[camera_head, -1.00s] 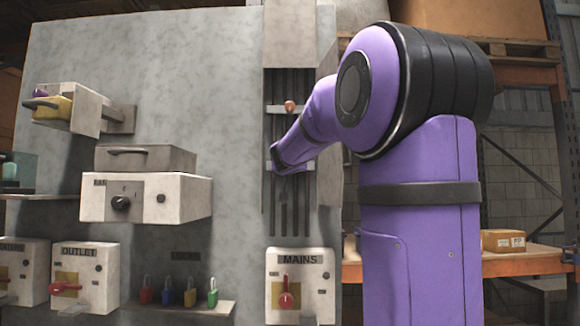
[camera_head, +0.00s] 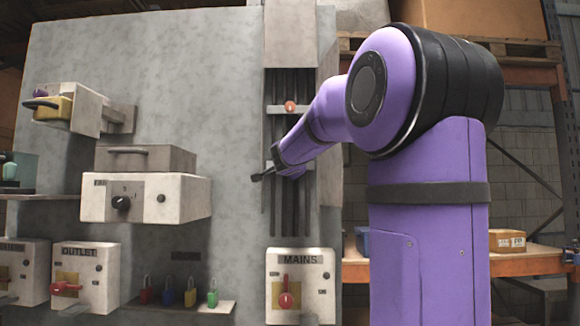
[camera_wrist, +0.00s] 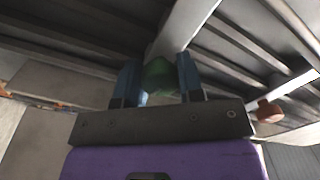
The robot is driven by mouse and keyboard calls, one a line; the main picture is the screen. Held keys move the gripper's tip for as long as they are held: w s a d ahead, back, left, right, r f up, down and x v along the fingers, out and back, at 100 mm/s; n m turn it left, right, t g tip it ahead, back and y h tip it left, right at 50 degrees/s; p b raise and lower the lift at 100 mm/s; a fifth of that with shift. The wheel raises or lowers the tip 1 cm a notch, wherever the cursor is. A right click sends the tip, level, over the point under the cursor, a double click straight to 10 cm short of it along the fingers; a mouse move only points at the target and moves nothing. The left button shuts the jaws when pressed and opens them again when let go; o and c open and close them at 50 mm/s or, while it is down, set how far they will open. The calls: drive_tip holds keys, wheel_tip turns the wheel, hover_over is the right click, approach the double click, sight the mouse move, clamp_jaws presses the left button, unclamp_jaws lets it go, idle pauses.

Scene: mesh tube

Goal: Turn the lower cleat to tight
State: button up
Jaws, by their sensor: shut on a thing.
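The lower cleat is a small green piece (camera_wrist: 160,76) in the wrist view, on a pale crossbar (camera_wrist: 190,22). The two blue fingers of my gripper (camera_wrist: 160,84) stand on either side of it and are shut on it. In the head view my gripper (camera_head: 270,175) is at the lower crossbar in the tall recess, and the lower cleat is hidden behind it. The upper cleat, an orange-brown knob (camera_head: 290,106), sits on the upper crossbar (camera_head: 273,110). It also shows at the right of the wrist view (camera_wrist: 268,111), clear of my fingers.
Dark vertical strips (camera_head: 285,220) line the recess, whose side wall (camera_head: 328,190) is close on the right. Below it is the MAINS box (camera_head: 313,285) with a red handle. Left are a switch box (camera_head: 150,198) and a shelf with several padlocks (camera_head: 190,295).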

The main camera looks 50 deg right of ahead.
drive_tip(key=m, duration=0.4)
drive_tip(key=shift+m, duration=0.3)
drive_tip(key=m, duration=0.3)
drive_tip(key=shift+m, duration=0.4)
drive_tip(key=m, duration=0.4)
drive_tip(key=shift+f+m, duration=0.1)
drive_tip(key=shift+m, duration=1.7)
drive_tip(key=o, duration=0.9)
drive_tip(key=v, duration=1.1)
